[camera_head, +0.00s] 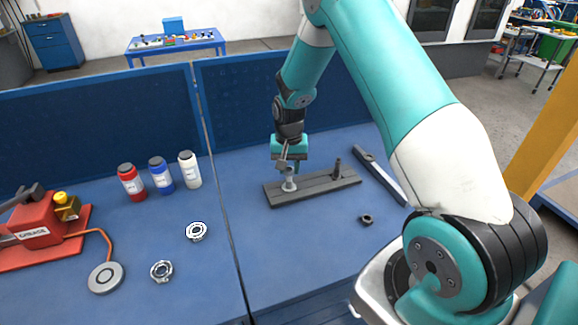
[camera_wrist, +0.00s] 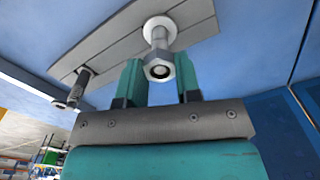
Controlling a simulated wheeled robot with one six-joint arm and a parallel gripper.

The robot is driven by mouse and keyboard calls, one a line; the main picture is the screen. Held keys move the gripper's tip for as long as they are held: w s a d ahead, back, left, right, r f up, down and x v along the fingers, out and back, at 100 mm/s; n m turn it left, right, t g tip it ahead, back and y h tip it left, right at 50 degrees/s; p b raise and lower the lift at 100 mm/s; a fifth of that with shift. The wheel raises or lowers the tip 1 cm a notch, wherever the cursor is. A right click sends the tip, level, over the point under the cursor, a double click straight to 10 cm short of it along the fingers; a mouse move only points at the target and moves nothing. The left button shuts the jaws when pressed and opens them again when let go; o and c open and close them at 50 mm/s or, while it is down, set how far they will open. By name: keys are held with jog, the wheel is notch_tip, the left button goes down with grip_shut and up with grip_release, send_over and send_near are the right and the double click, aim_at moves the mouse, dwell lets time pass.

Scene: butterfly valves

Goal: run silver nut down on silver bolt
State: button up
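The silver bolt (camera_wrist: 159,37) stands up from a washer-like round collar on a long grey plate (camera_head: 328,189). The silver nut (camera_wrist: 158,70) is at the bolt's free end, around it. The bolt shows just under my gripper in the head view (camera_head: 289,184). My gripper (camera_wrist: 160,72) has its two teal fingers on either side of the nut, with a narrow gap visible on the right. Contact on the left side is unclear. In the head view my gripper (camera_head: 288,160) is over the bolt and hides its top.
A dark bolt (camera_head: 337,168) stands at the plate's right end. A dark nut (camera_head: 366,219) lies in front of it, and a long dark tool (camera_head: 381,177) lies to the right. Bottles (camera_head: 161,173), silver rings (camera_head: 196,231) and a red grease unit (camera_head: 40,235) stand left.

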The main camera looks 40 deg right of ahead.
jog(key=m, duration=1.3)
jog(key=shift+m, duration=0.4)
jog(key=m, duration=1)
jog(key=o, duration=0.7)
